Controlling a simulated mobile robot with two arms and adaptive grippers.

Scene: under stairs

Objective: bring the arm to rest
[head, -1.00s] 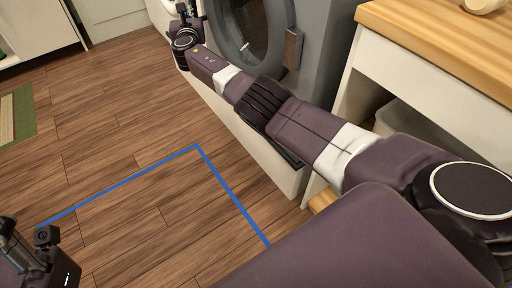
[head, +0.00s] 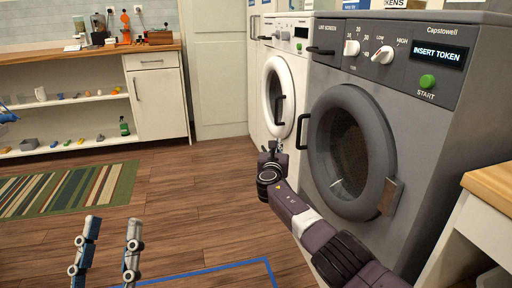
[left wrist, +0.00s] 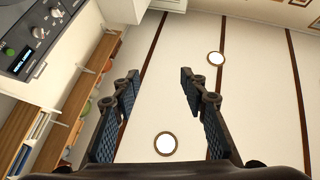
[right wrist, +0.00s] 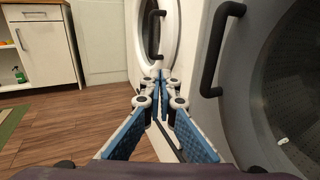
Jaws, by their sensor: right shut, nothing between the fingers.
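My right arm (head: 325,235) reaches out from the lower right in the head view, in front of the grey machine. My right gripper (head: 274,150) is at its end, near the white machine's front. In the right wrist view, its blue-padded fingers (right wrist: 162,78) meet at the tips with nothing between them. My left gripper (head: 110,222) points up at the lower left of the head view, above the floor. In the left wrist view (left wrist: 159,78) its fingers are apart and empty, against the ceiling.
A grey machine (head: 455,115) with a token display and a white machine (head: 293,62) stand close beside my right arm. A wooden counter (head: 492,184) juts in at the right. Open wooden floor (head: 190,220) with a blue line (head: 225,268) and a striped rug (head: 65,190) lies at left.

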